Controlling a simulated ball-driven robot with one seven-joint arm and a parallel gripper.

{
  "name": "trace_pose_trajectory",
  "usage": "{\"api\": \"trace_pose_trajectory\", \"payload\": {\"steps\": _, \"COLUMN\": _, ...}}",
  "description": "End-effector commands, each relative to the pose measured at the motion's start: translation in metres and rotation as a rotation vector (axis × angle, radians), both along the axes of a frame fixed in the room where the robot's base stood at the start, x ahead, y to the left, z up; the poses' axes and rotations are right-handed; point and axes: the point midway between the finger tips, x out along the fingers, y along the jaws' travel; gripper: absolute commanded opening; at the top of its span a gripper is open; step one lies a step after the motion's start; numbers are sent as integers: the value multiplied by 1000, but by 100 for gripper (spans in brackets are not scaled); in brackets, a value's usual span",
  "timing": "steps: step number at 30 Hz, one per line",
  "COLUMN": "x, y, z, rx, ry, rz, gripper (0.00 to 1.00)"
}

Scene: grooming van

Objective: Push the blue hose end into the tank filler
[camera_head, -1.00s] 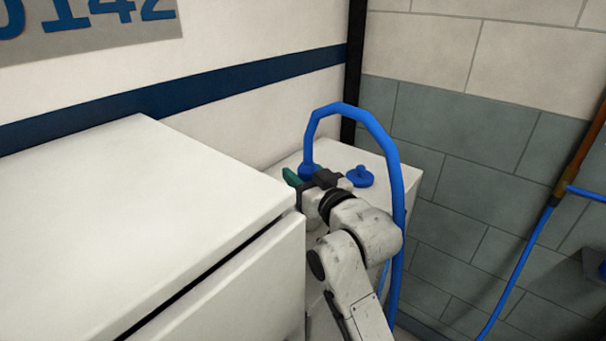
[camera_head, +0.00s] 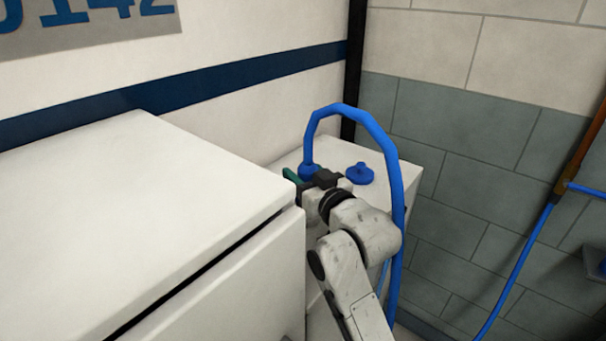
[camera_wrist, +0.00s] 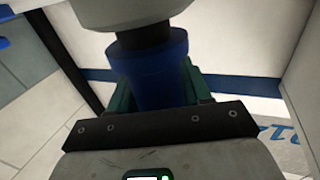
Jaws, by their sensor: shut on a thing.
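The blue hose end (camera_head: 309,170) stands upright over the white tank top (camera_head: 328,159), with the blue hose (camera_head: 352,110) arching up and right from it. My gripper (camera_head: 297,182) reaches in low from the right, green fingers at the hose end. In the wrist view, which appears upside down, the fingers (camera_wrist: 155,88) are shut on the blue hose end (camera_wrist: 150,68). A dark collar (camera_wrist: 143,36) sits between it and a pale rounded part (camera_wrist: 125,10), perhaps the filler. I cannot tell how deep the end sits; the filler is hidden in the head view.
A blue cap (camera_head: 360,174) lies on the tank top right of my gripper. A large white cabinet (camera_head: 140,210) stands close on the left. The van wall (camera_head: 240,130) is behind, the tiled wall (camera_head: 460,150) to the right. A second blue hose (camera_head: 520,280) hangs there.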

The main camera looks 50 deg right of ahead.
Motion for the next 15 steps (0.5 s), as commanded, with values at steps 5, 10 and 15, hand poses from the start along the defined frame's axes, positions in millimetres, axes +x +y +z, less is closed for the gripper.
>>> {"api": "trace_pose_trajectory", "payload": {"steps": 5, "x": 0, "y": 0, "z": -3, "rx": 0, "ry": -1, "rz": 0, "gripper": 10}}
{"api": "trace_pose_trajectory", "payload": {"steps": 10, "x": 0, "y": 0, "z": -6, "rx": 1, "ry": 3, "rz": 0, "gripper": 10}}
{"api": "trace_pose_trajectory", "payload": {"steps": 15, "x": 0, "y": 0, "z": -11, "rx": 3, "ry": 8, "rz": 1, "gripper": 10}}
